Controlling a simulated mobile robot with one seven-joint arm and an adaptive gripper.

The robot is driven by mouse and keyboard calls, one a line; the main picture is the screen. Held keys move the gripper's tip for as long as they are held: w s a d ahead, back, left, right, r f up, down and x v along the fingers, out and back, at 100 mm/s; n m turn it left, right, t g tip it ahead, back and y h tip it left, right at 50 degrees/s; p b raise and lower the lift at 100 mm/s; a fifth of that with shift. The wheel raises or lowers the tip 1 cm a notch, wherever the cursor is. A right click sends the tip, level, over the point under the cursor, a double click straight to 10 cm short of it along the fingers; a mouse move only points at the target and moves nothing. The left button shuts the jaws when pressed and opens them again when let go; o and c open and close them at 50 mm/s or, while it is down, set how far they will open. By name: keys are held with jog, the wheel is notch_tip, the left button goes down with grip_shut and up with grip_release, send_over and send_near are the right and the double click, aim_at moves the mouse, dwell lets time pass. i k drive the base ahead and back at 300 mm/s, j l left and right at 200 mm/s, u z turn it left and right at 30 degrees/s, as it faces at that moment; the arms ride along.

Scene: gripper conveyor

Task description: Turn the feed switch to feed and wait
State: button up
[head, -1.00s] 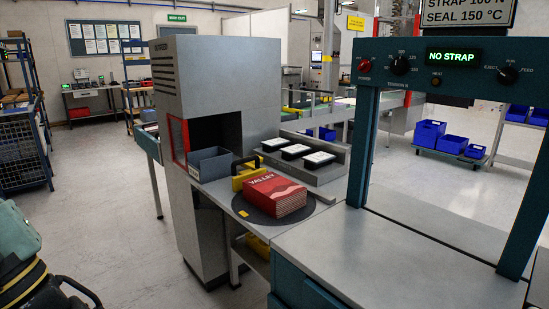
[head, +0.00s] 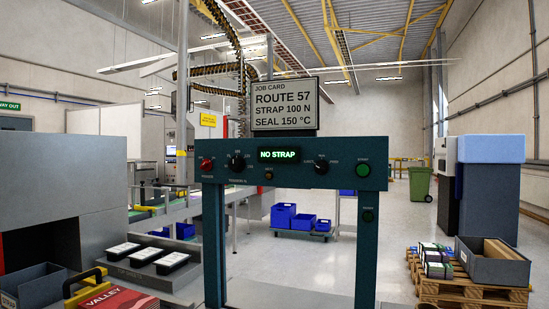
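The feed switch (head: 321,162) is a small black knob on the right half of the teal strapping machine's panel (head: 300,178), in the head view. Small labels sit around it, with one at its left and one at its right; its exact pointing direction is too small to tell. The display (head: 279,155) left of it reads NO STRAP in green. My gripper is not in view.
The panel also has a red button (head: 206,163), a larger black tension knob (head: 236,161) and a green button (head: 363,170). A job card (head: 284,105) stands above. A red VALLEY stack (head: 116,299) is at lower left. A loaded pallet (head: 470,289) stands at right.

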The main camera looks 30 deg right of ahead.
aim_at(321, 167)
jog(key=z, duration=0.85)
